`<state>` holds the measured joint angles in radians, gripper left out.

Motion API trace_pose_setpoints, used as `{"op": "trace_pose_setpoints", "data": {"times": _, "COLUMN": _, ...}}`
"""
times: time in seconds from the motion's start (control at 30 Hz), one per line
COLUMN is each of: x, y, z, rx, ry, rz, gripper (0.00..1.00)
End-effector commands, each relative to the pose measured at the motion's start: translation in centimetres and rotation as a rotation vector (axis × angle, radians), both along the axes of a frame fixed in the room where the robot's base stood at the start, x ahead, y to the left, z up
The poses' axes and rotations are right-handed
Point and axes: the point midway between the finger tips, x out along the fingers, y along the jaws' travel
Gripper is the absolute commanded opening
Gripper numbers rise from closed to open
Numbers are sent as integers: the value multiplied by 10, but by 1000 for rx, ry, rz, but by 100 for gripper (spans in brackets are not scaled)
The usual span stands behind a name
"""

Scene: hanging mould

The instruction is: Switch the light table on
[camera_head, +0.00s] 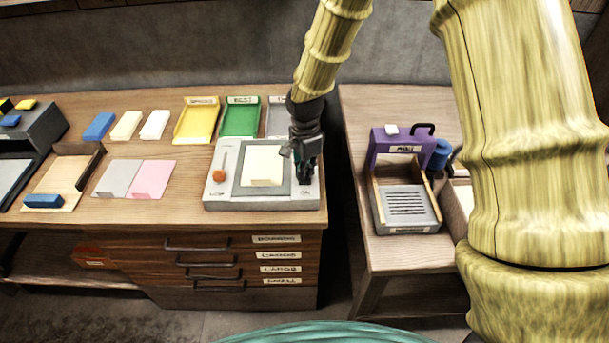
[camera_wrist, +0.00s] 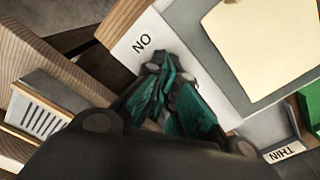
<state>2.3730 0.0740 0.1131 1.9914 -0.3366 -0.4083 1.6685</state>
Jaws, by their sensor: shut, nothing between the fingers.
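The light table (camera_head: 215,200) is a pale grey box at the right end of the wooden bench. Its panel (camera_head: 243,188) is a dull grey with a cream sheet (camera_head: 262,164) on it. A lever with an orange knob (camera_head: 219,176) stands on its left side. An "ON" label (camera_head: 306,192) is on its right side, and it shows reversed in the wrist view (camera_wrist: 142,43). My gripper (camera_head: 304,178) is shut and empty, pointing down over that right strip. In the wrist view its fingertips (camera_wrist: 163,62) are beside the label. Any button under them is hidden.
Yellow (camera_head: 197,121), green (camera_head: 241,118) and grey (camera_head: 278,122) trays stand behind the light table. Pink and grey sheets (camera_head: 135,178) lie to its left. Across a gap, a side table (camera_head: 357,111) holds a purple case (camera_head: 398,148) and a slotted grey box (camera_head: 406,207).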

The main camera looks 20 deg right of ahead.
Motion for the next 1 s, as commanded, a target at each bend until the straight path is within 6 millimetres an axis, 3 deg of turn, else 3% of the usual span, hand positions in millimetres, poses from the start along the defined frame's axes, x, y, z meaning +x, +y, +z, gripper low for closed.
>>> {"op": "trace_pose_setpoints", "data": {"times": 1.0, "x": 0, "y": 0, "z": -12, "rx": 0, "ry": 0, "rz": 0, "gripper": 0}}
